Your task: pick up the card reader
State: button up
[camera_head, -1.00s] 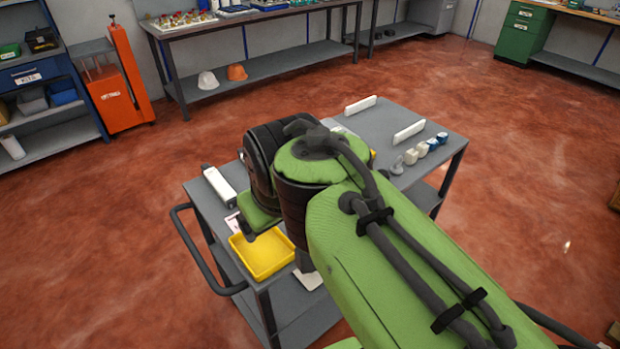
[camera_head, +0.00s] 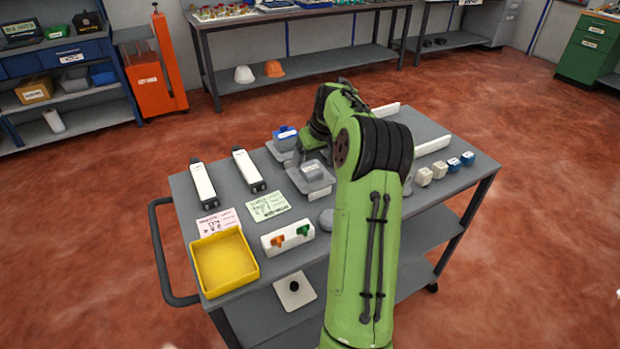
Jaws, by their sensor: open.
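I cannot tell for sure which item is the card reader. Candidates on the grey cart (camera_head: 185,190) are two long white devices with dark ends, a left one (camera_head: 203,185) and a right one (camera_head: 248,171), and a white box (camera_head: 287,239) with an orange and a green part. My gripper (camera_head: 302,155) is at the end of the bent green arm, over the middle of the cart near the grey containers. It is open; its fingertips are mostly hidden. It is apart from the white devices and the white box.
A yellow tray (camera_head: 224,288) stands at the cart's front left, by a pink card (camera_head: 218,222) and a green card (camera_head: 267,205). Grey containers (camera_head: 312,171), one with a blue top (camera_head: 285,134), are mid-cart. White bars (camera_head: 432,146) and small cubes (camera_head: 439,170) lie right.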

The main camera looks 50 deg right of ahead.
aim_at(309, 166)
jog(key=b+x, duration=0.1)
jog(key=x, duration=0.5)
jog(key=shift+d, duration=0.1)
